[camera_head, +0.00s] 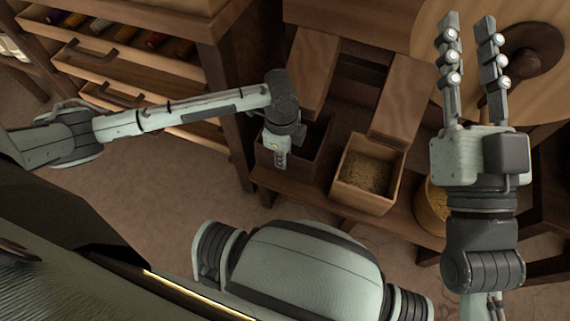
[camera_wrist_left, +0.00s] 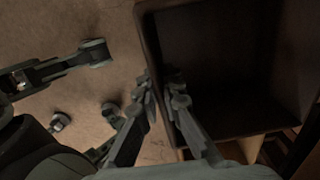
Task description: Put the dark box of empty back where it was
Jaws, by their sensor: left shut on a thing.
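The dark box (camera_head: 303,168) is at the left end of the low wooden shelf, beside a lighter box. In the left wrist view its dark inside (camera_wrist_left: 225,65) looks empty. My left gripper (camera_head: 281,162) is shut on the box's near left wall, with one finger inside and one outside; its fingers also show in the left wrist view (camera_wrist_left: 160,100). Whether the box rests fully on the shelf or is slightly raised I cannot tell. My right gripper (camera_head: 470,40) is open and empty, over the round wooden top at the right.
The lighter box (camera_head: 367,173) holds grain and stands right of the dark box. Tilted wooden lids (camera_head: 405,95) rise behind both. A round tub of grain (camera_head: 432,205) is partly behind my right arm. Open drawers (camera_head: 130,65) stand at the left. Floor (camera_head: 170,200) in front is clear.

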